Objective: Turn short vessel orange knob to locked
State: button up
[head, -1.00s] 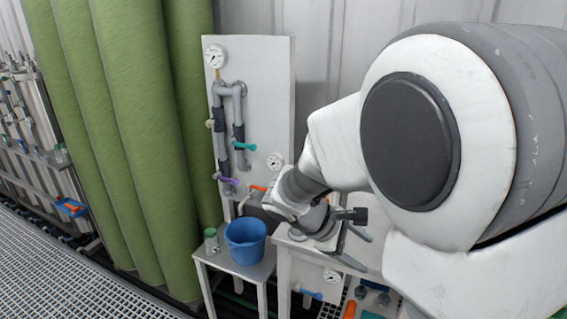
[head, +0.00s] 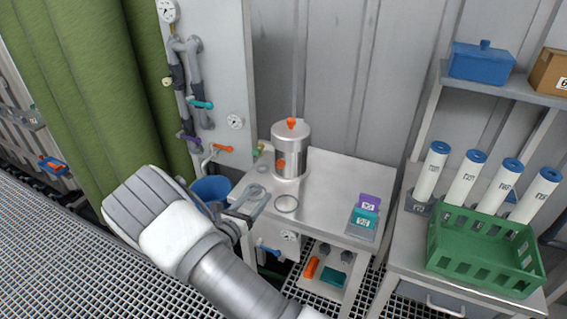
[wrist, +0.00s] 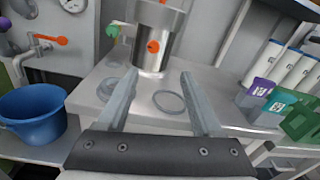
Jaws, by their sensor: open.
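The short vessel (head: 291,155) is a squat steel cylinder on a metal table (head: 325,200). One orange knob (head: 291,122) is on its top and another orange knob (head: 281,164) is on its front side. In the wrist view the front knob (wrist: 153,47) faces me, and the vessel (wrist: 155,60) is cut off at the top. My gripper (wrist: 155,75) is open and empty, its two fingers on either side of the vessel in that picture, with the knob between them and farther off. In the head view my gripper (head: 250,200) is at the table's left front, apart from the vessel.
A ring (head: 286,203) lies on the table before the vessel. Purple and teal boxes (head: 366,210) sit at the table's right. A blue bucket (head: 211,189) is at the left, below an orange-handled tap (head: 222,148). A green crate (head: 485,255) stands farther right.

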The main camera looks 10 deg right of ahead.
jog(key=p, duration=0.1)
send_near(279, 166)
jog(key=shift+n+t, duration=0.3)
jog(key=shift+n, duration=0.1)
jog(key=x, duration=1)
jog(key=shift+d+f, duration=0.1)
jog(key=shift+d, duration=0.05)
jog(key=shift+c, duration=0.2)
grip_shut()
